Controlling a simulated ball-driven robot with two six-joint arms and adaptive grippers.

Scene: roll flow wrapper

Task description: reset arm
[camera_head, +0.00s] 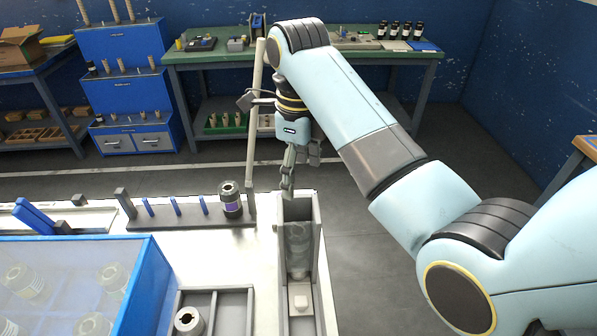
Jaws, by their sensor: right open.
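My right gripper (289,172) points down above the far end of a grey channel-shaped holder (316,262) at the right edge of the machine. It is open with nothing visible between its fingers. My right arm (350,110) arches in from the right, with its elbow high. Inside the channel lies a translucent or grey cylindrical thing (298,240), with a small white block (300,298) nearer to me. The fingertips seem just above the channel's far end; I cannot tell whether they touch it. My left gripper is not in view.
A blue-framed clear cover (150,290) and a grey tray (232,305) lie nearer. A green-topped bench (350,45) stands behind. Floor to the right is clear.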

